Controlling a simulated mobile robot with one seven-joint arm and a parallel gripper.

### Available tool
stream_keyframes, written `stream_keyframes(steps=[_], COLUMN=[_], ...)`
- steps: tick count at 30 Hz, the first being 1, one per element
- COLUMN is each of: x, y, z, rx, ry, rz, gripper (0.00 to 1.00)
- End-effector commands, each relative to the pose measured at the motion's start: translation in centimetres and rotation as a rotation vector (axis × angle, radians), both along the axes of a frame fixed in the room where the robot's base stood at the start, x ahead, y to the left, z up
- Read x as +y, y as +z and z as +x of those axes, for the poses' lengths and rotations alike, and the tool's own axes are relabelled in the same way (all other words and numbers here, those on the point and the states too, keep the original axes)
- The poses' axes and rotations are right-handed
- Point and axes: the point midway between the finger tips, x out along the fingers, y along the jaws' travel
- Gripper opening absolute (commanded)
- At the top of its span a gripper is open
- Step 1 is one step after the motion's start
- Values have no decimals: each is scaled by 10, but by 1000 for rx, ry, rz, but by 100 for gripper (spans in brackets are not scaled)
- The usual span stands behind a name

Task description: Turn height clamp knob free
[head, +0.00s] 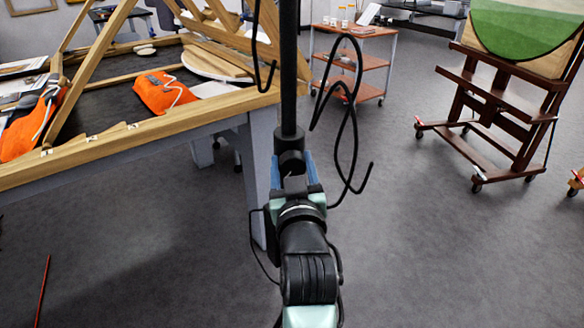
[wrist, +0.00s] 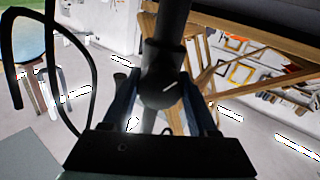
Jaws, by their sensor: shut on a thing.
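A black vertical pole (head: 288,80) rises in the middle of the head view. Near its lower end is a thicker dark collar with the height clamp knob (head: 291,160). My gripper (head: 292,172) reaches up to it from below, with a blue finger on each side. In the wrist view the round dark knob (wrist: 163,90), with a short white mark on its face, sits between the two blue fingers of my gripper (wrist: 164,96). The gripper is shut on the knob. The fingers hide part of its sides.
A wooden-edged table (head: 140,140) with orange bags (head: 163,93) stands left of the pole. A red shelved trolley (head: 358,62) and a wooden easel (head: 505,110) stand behind.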

Motion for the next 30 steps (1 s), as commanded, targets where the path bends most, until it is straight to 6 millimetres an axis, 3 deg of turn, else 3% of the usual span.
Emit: stream_keyframes(steps=[21,30], x=[-2,-3], y=[-2,-1], z=[0,0], rx=[-70,-91], ry=[-2,-3], rz=[-672,-883], gripper=[4,4])
